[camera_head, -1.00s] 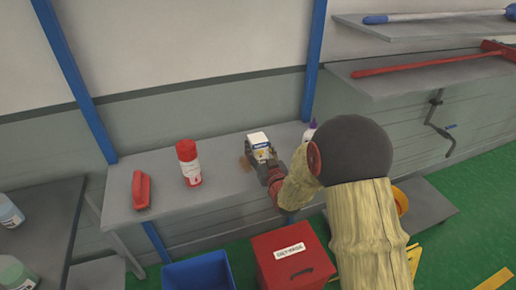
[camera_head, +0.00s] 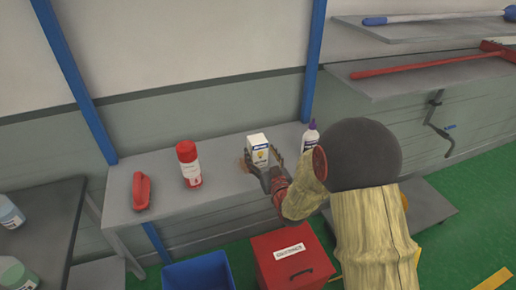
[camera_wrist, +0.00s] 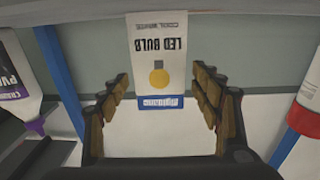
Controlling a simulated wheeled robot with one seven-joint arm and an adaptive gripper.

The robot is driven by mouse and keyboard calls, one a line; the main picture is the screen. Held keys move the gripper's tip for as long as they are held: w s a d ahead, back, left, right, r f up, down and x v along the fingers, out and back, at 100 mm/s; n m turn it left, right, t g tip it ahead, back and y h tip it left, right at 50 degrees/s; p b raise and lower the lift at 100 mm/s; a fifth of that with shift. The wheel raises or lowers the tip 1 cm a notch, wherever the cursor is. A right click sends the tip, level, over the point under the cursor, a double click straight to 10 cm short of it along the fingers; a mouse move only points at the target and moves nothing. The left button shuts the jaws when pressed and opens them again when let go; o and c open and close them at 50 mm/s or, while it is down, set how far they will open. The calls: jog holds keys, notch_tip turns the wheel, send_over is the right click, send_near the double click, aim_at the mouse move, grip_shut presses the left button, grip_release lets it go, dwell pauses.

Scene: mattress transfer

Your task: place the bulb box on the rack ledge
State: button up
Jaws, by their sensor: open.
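The bulb box (camera_head: 257,143) is white with a blue label and a yellow bulb picture. It stands upright on a grey ledge (camera_head: 222,172) between blue posts. My gripper (camera_head: 262,169) is open just in front of the box, low near the ledge. In the wrist view the box (camera_wrist: 158,48) appears upside down, ahead of and between the spread fingers of my gripper (camera_wrist: 161,78). A gap shows on each side of the box. The box's lower part is partly hidden by the gripper in the head view.
A red-and-white spray can (camera_head: 189,164) and a red-handled item (camera_head: 141,191) are left of the box. A white bottle with a purple label (camera_head: 309,138) stands to its right. Below are a red box (camera_head: 292,262) and a blue bin (camera_head: 200,272).

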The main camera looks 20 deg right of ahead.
jog(key=s+p, duration=0.1)
jog(key=s, duration=0.7)
jog(key=shift+s, duration=0.2)
jog(key=shift+w+r, duration=0.1)
jog(key=shift+r, duration=0.3)
jog(key=s+a+r+g+h, duration=0.1)
jog(key=s+a+r+g, duration=0.1)
jog(key=s+r+g, duration=0.45)
jog(key=s+a+r+g, duration=0.2)
jog(key=s+g, duration=0.1)
jog(key=s, duration=0.8)
jog(key=s+a+r+g+y, duration=0.1)
jog(key=s+a+r+g, duration=0.1)
jog(key=s, duration=1)
jog(key=shift+a+g, duration=0.45)
jog(key=shift+a, duration=0.05)
